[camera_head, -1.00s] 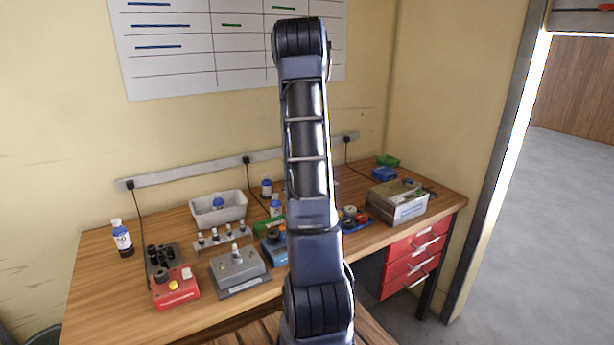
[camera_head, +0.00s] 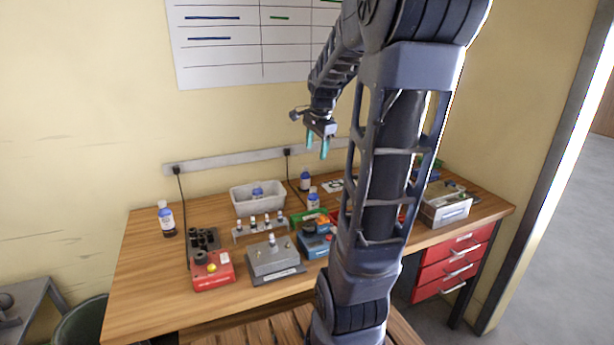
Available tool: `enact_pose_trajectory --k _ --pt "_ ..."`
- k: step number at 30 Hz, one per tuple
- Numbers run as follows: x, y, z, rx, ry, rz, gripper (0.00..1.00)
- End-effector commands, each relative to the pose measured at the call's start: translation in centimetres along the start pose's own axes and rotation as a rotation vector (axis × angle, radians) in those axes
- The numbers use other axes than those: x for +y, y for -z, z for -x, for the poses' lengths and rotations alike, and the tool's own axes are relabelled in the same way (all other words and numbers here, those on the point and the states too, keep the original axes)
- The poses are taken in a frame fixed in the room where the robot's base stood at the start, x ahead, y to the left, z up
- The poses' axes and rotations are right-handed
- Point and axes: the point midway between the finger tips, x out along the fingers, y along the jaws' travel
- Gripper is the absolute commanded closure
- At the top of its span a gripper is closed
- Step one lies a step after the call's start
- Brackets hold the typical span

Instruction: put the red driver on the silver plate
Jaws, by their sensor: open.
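My gripper (camera_head: 317,152), with two teal fingers, hangs in the air above the back of the bench, in front of the wall. It is open, with its fingers apart and nothing between them. It is clear of the things on the bench. I cannot make out the red driver or the silver plate. My arm covers a strip of the bench right of centre. An open grey box (camera_head: 447,211) at the bench's right end holds small items too small to identify.
The wooden bench (camera_head: 146,285) carries a red box (camera_head: 212,277), a grey device (camera_head: 277,263), a blue device (camera_head: 315,246), a white bin (camera_head: 252,205) and a small rack (camera_head: 240,235). A bottle (camera_head: 166,220) stands at the left. Red drawers (camera_head: 455,265) sit under the right end.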

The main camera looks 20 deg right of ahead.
Motion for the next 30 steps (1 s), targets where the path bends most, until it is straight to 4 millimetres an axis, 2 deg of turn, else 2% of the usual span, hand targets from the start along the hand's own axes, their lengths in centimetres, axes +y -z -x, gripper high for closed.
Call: enact_pose_trajectory --k 1,6,15,22,30 --pt "0.9 -1.3 0.8 0.004 0.015 0.084 0.41" --pt "4.0 -5.2 2.5 0.023 0.051 0.393 0.41" --pt "10.1 -11.1 4.1 0.085 0.100 0.933 0.41" --pt "13.9 -13.7 4.1 0.139 0.115 1.251 0.41" --pt "15.2 -14.5 3.9 0.158 0.115 1.362 0.41"
